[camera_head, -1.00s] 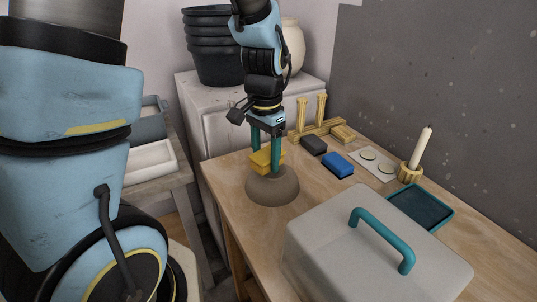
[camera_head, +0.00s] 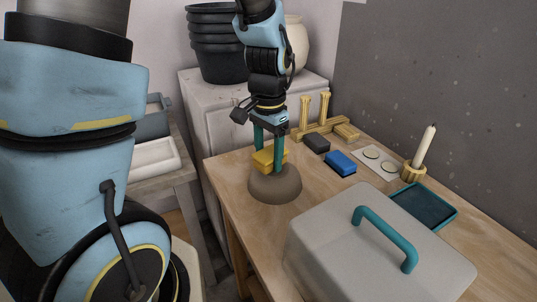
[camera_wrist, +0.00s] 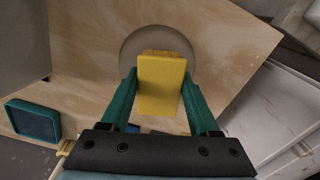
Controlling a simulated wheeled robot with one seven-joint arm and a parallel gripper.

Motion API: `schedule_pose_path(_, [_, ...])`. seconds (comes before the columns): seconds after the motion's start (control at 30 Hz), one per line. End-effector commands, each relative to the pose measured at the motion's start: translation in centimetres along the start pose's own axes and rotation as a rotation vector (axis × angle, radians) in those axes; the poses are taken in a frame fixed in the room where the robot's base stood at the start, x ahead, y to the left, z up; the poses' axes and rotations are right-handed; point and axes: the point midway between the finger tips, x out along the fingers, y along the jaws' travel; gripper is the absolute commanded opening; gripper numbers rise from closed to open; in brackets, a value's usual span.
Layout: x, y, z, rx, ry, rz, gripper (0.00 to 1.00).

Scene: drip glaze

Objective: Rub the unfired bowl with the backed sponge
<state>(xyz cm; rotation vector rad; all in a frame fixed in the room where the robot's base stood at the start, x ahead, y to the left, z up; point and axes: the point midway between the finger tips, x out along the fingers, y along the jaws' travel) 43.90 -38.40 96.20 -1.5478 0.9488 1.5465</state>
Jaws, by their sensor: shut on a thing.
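The unfired bowl (camera_head: 275,188) is a grey-brown dome, apparently upside down, near the left edge of the wooden table. My gripper (camera_head: 268,163) points down over it and is shut on the yellow sponge (camera_head: 263,159). The sponge is at the top of the bowl; I cannot tell for sure whether they touch. In the wrist view the sponge (camera_wrist: 162,85) sits between the teal fingers, with a rougher, darker strip at its far end. It hides part of the round bowl (camera_wrist: 135,48) behind it.
A large grey box with a teal handle (camera_head: 375,250) fills the table's front. A blue block (camera_head: 340,163), a dark block (camera_head: 316,143), a wooden rack (camera_head: 322,127), a candle in a holder (camera_head: 414,172) and a dark teal tray (camera_head: 424,205) stand to the right.

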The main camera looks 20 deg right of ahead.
Motion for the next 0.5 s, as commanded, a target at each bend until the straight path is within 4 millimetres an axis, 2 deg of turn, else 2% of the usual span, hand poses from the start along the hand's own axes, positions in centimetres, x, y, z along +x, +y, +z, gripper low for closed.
schedule_pose_path(0.5, [1.1, 0.0, 0.0, 0.000, -0.001, 0.000, 0.10])
